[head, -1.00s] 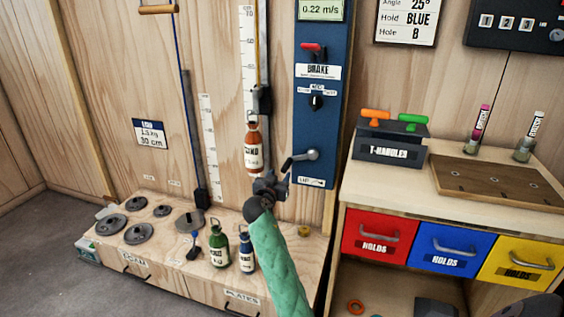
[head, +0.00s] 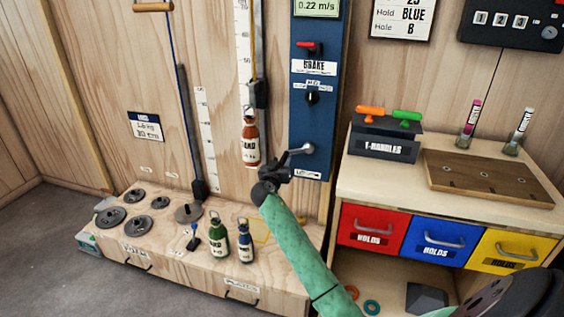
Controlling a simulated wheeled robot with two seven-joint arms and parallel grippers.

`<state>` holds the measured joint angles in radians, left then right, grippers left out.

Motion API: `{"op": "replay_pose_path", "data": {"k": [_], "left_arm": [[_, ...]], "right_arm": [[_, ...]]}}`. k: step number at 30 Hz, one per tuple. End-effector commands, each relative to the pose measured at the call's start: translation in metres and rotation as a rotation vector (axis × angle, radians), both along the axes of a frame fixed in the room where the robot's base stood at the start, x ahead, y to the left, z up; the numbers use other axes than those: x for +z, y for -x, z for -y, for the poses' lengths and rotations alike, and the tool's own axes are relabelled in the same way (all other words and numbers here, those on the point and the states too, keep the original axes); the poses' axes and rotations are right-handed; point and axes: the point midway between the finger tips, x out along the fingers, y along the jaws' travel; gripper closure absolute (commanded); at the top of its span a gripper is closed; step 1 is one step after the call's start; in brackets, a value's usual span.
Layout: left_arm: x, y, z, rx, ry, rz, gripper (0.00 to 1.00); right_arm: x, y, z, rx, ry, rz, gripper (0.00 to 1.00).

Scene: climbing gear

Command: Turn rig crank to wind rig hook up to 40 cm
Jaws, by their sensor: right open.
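The blue rig panel (head: 319,120) stands at the middle of the head view. The grey rig crank (head: 307,149) is low on it, its arm pointing left and slightly down. The black rig hook carriage (head: 259,94) is on the rail to the left, with an orange bottle (head: 250,142) hanging below it beside the white height scale (head: 243,35). My right gripper (head: 284,168) is open at the crank's handle end and partly covers it. I cannot tell whether it touches the handle. My left gripper is out of view.
A red brake lever (head: 309,47) and a dark knob (head: 311,96) are above the crank. Green (head: 218,240) and blue (head: 246,243) bottles stand on the low plate bench (head: 180,262) below. A drawer cabinet (head: 375,180) is close on the right.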

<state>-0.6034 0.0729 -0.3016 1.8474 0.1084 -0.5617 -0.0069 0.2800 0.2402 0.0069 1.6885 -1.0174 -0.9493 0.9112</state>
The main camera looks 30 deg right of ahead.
Motion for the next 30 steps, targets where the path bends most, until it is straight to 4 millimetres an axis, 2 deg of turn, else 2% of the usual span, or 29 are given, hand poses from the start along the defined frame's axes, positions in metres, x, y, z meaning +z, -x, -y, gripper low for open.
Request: {"op": "replay_pose_path", "data": {"k": [11,18,25,30], "left_arm": [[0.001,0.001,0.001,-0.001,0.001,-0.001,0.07],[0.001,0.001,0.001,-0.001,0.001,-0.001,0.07],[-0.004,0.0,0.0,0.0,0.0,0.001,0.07],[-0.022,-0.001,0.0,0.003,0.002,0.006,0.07]], "right_arm": [[0.0,-0.004,0.005,0.0,0.001,0.001,0.57],[0.0,-0.004,0.005,0.0,0.001,0.001,1.0],[-0.001,-0.004,0.004,0.0,-0.007,0.008,1.0],[0.0,-0.006,0.003,0.001,-0.042,0.051,1.0]]}}
